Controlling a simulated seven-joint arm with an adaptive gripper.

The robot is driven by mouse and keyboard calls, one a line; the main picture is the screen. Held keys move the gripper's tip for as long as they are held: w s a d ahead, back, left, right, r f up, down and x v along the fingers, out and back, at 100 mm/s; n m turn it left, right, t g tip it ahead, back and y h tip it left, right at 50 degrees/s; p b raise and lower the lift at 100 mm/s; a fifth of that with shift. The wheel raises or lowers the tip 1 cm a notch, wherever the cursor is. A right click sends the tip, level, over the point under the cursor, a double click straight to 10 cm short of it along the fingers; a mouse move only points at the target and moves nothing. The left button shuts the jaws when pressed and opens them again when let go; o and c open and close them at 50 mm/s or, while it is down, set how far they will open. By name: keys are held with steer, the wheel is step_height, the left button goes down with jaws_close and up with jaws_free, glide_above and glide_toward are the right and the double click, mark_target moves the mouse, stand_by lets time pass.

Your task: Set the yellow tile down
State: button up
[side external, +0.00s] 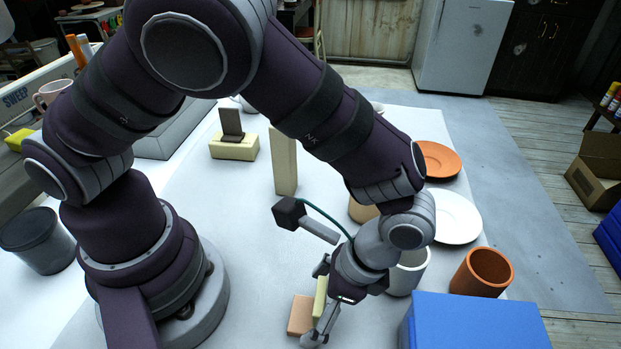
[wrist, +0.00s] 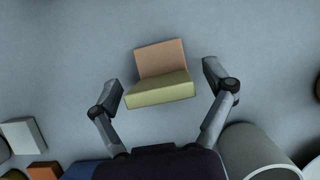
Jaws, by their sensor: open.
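The yellow tile (side external: 320,296) stands on edge at the front of the table, partly hidden by my gripper in the side view. It also shows in the wrist view (wrist: 160,92), right beside a peach block (wrist: 162,58) and seemingly touching it. The peach block lies low on the table in the side view (side external: 300,316). My gripper (side external: 319,303) is open, its fingers low on either side of the yellow tile. In the wrist view, gaps show between the tile and both fingers of my gripper (wrist: 163,88).
A white cup (side external: 408,272), a terracotta cup (side external: 482,272) and a blue box (side external: 475,322) stand close right of my gripper. A white plate (side external: 458,218) and an orange plate (side external: 438,158) lie behind. A tall cream block (side external: 284,165) stands farther back. The table left of the tile is clear.

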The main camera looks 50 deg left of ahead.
steer(key=v, duration=1.2)
steer(key=s+a+r+n+t+h, duration=0.1)
steer(key=a+r+n+t, duration=0.2)
steer(key=a, duration=0.5)
steer(key=a+r+n+t+h, duration=0.2)
steer(key=a+r+n+t, duration=0.2)
steer(key=a, duration=0.5)
steer(key=shift+s+a+n+t, duration=0.35)
steer(key=shift+s+n+t, duration=0.05)
steer(key=shift+n+t, duration=0.55)
